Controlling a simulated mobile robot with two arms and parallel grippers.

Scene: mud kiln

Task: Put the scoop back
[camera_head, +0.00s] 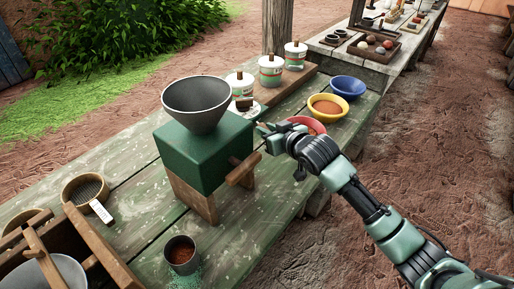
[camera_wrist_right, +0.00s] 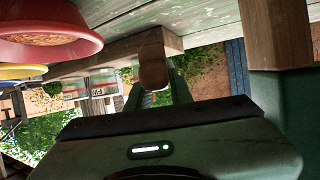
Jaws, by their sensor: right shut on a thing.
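My right gripper (camera_head: 263,129) reaches in from the right and is just beside the green grinder, on its right side. In the right wrist view its fingers (camera_wrist_right: 152,92) are shut on a brown wooden piece, which I take to be the scoop (camera_wrist_right: 153,70). Only a rounded end of it shows there; the rest is hidden. In the head view the fingertips are small and partly covered by the hand, so the held scoop is hard to make out. My left gripper is in neither view.
The green grinder (camera_head: 203,160) with its grey hopper (camera_head: 197,103) stands close left of the gripper. Behind are white-green jars (camera_head: 271,72). Red (camera_head: 307,124), yellow (camera_head: 328,107) and blue (camera_head: 347,86) bowls line the right edge. A dark cup (camera_head: 181,254) stands in front.

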